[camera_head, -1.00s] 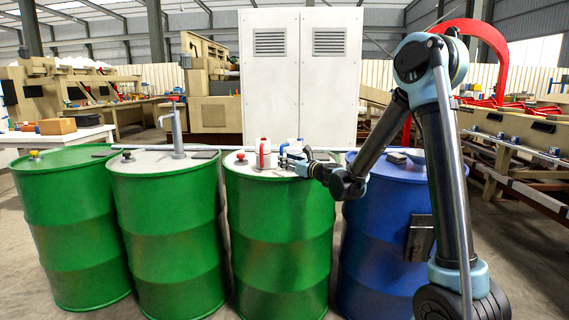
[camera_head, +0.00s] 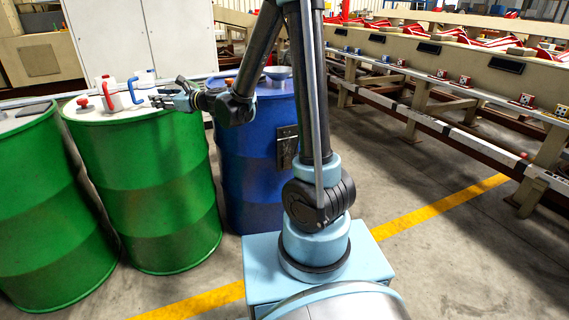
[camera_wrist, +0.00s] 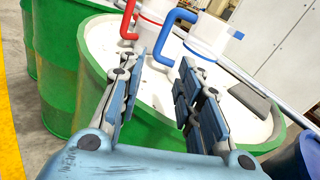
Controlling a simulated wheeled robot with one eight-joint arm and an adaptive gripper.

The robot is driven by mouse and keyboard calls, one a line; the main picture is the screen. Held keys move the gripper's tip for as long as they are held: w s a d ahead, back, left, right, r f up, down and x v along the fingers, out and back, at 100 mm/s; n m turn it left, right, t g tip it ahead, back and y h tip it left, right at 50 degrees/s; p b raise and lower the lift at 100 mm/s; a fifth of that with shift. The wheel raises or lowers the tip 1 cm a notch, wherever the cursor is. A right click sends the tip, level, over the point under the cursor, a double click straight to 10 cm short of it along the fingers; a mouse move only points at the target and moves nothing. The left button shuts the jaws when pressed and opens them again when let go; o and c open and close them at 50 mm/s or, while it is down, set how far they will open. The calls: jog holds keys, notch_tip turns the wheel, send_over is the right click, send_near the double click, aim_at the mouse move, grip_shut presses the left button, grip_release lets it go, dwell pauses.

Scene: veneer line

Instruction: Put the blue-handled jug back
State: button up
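The blue-handled jug (camera_head: 145,79) is white and stands upright on the pale lid of a green drum (camera_head: 150,195). In the wrist view, its white body (camera_wrist: 208,37) and blue handle lie just beyond my fingertips. In the head view, my gripper (camera_head: 158,100) is at the lid's right side.
Another green drum (camera_head: 40,200) stands to the left. A long conveyor line (camera_head: 440,75) runs along the right. The floor between is clear, with yellow stripes.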

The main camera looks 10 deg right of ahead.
jog(key=s+d+f+n+g+h, duration=0.2)
jog(key=s+d+f+n+h, duration=0.3)
jog(key=s+d, duration=0.5)
jog(key=s+d+f+n+g+h, duration=0.2)
jog(key=s+d+f+n+h, duration=0.3)
jog(key=s+d+n, duration=0.5)
jog(key=s+d+f+n+g+h, duration=0.2)
jog(key=s+d+f+n+h, duration=0.3)
jog(key=s+d, duration=0.7)
jog(key=d+f+n, duration=0.1)
jog(key=d+n, duration=0.1)
jog(key=d, duration=0.9)
jog(key=shift+d+f+g, duration=0.25)
jog(key=shift+d+g, duration=0.05)
jog(key=shift+d, duration=0.1)
jog(key=shift+w, duration=0.1)
jog(key=shift+w+f, duration=0.2)
jog(key=shift+w, duration=0.2)
